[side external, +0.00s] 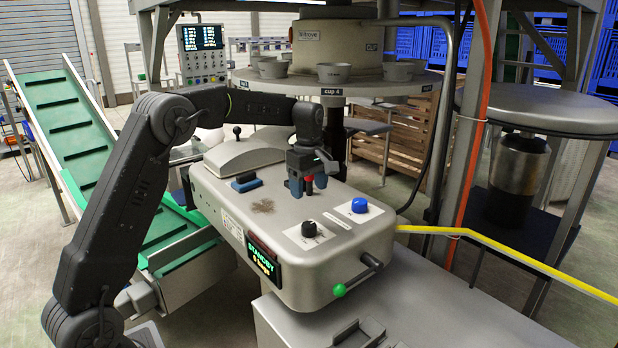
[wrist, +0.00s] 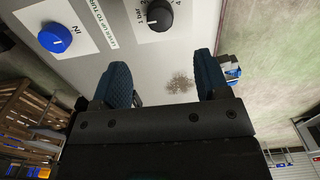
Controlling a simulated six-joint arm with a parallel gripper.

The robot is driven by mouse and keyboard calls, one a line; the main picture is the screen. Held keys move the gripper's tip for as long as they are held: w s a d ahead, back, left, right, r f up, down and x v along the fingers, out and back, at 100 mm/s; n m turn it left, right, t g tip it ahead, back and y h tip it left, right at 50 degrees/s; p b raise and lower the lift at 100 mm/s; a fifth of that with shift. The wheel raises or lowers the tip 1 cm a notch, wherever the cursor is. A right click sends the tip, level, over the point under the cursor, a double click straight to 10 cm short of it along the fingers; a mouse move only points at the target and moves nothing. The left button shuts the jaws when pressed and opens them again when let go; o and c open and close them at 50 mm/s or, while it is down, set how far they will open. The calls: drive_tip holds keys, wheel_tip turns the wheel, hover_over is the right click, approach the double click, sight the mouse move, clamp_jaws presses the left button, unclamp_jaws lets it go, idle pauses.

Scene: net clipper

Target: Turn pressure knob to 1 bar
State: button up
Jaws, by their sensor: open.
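The black pressure knob (side external: 308,229) sits on a white label on top of the grey machine housing (side external: 235,195). In the wrist view the knob (wrist: 157,14) is at the top edge, partly cut off, beside printed "1 bar" and further numbers. Its pointer setting is too small to tell. My gripper (side external: 308,188) is open and empty above the housing, higher than the knob and behind it in the side view. In the wrist view my two blue fingers (wrist: 160,62) are spread apart, with the knob beyond their tips and touching neither.
A blue knob (side external: 359,205), marked "IN" in the wrist view (wrist: 54,38), sits right of the black knob. The display (side external: 264,262) reads STANDBY. A yellow bar (side external: 500,245) runs off right. A cup carousel (side external: 335,87) stands behind.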

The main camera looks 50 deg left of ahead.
wheel_tip(320, 180, up, 2)
drive_tip(key=shift+r, duration=0.2)
idle(0.3)
drive_tip(key=s+d+r+m+t, duration=0.1)
drive_tip(key=s+d+r+m, duration=0.35)
drive_tip(key=s, duration=0.25)
drive_tip(key=s+d+r+m+t, duration=0.2)
drive_tip(key=s+d+r+m, duration=0.15)
drive_tip(key=s+d, duration=0.3)
drive_tip(key=s+d+f+m+t, duration=0.1)
drive_tip(key=s+d+f+m, duration=0.1)
drive_tip(key=s+m, duration=0.3)
drive_tip(key=s+d+f+m+t, duration=0.1)
drive_tip(key=s+d+f+m, duration=0.2)
drive_tip(key=s, duration=0.8)
drive_tip(key=shift+s+f+m+t, duration=0.3)
drive_tip(key=shift+s+m, duration=0.05)
drive_tip(key=shift+m, duration=0.75)
